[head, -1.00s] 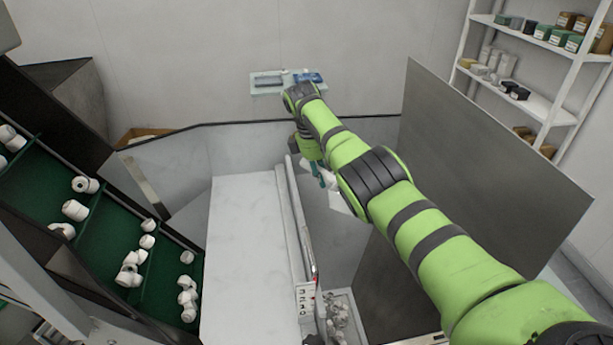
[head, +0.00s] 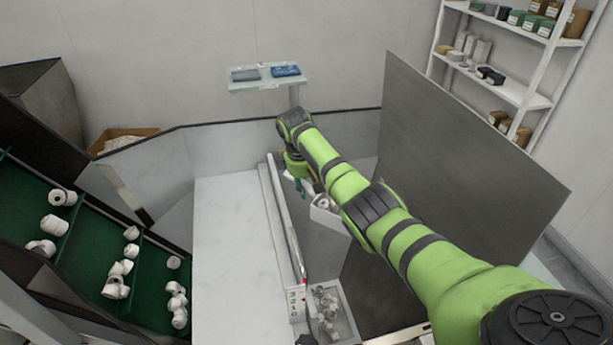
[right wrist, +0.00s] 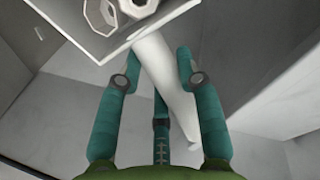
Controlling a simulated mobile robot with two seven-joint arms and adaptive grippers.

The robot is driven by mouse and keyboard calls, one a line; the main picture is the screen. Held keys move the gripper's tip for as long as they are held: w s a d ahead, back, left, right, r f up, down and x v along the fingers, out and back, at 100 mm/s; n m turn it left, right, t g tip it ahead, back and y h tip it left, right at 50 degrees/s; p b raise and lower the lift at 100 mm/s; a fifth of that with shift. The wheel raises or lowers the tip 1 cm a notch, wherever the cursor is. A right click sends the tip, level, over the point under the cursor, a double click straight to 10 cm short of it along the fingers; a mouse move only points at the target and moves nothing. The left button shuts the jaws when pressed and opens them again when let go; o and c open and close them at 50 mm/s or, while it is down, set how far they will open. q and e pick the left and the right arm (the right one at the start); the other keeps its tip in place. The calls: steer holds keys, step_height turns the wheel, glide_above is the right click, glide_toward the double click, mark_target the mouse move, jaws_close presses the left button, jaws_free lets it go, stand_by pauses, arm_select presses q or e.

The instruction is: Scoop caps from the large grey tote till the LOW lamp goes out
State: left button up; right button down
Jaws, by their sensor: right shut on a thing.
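My right gripper (head: 302,187) is shut on the handle of a white scoop (head: 322,213). In the right wrist view its teal fingers (right wrist: 155,75) lie around the pale handle (right wrist: 165,95). The scoop's pan (right wrist: 119,43) holds white caps (right wrist: 101,15); more of its load is cut off by the frame. In the head view the scoop is right of the pale ledge, partly behind my arm. I cannot make out a large grey tote for certain. A tiny red spot (head: 304,297) shows near a numbered plate; I cannot tell whether it is the LOW lamp. My left gripper is not in view.
A green cleated belt (head: 85,235) with white caps runs at left. A grey box (head: 346,318) of grey parts stands at bottom centre. A tall dark panel (head: 460,170) stands right of my arm. A small shelf (head: 240,86) and a rack (head: 520,92) are behind.

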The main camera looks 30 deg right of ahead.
steer(key=r+p, duration=0.1)
steer(key=t+p, duration=0.1)
steer(key=p, duration=0.1)
steer(key=shift+s+d+r+y, duration=0.2)
steer(key=shift+s+r+y, duration=0.1)
steer(key=shift+r, duration=0.05)
steer(key=shift+s+d+r+t+p, duration=0.25)
steer(key=shift+s+r+t+p, duration=0.15)
steer(key=shift+r+t+p, duration=0.25)
steer(key=shift+s+d+r+t+y, duration=0.1)
steer(key=shift+s+r+t+y, duration=0.15)
steer(key=shift+y, duration=0.15)
arm_select(q)
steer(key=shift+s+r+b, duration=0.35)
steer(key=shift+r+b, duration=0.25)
steer(key=shift+b, duration=0.1)
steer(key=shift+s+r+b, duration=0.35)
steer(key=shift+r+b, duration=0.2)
steer(key=shift+b, duration=0.1)
arm_select(e)
steer(key=s+d+r+m+t+y, duration=0.1)
steer(key=s+d+r+t+y, duration=0.2)
steer(key=s+r+t, duration=0.3)
steer(key=shift+s+d+r+t+y, duration=0.35)
steer(key=shift+s+d+t, duration=0.2)
steer(key=shift+s+t, duration=0.25)
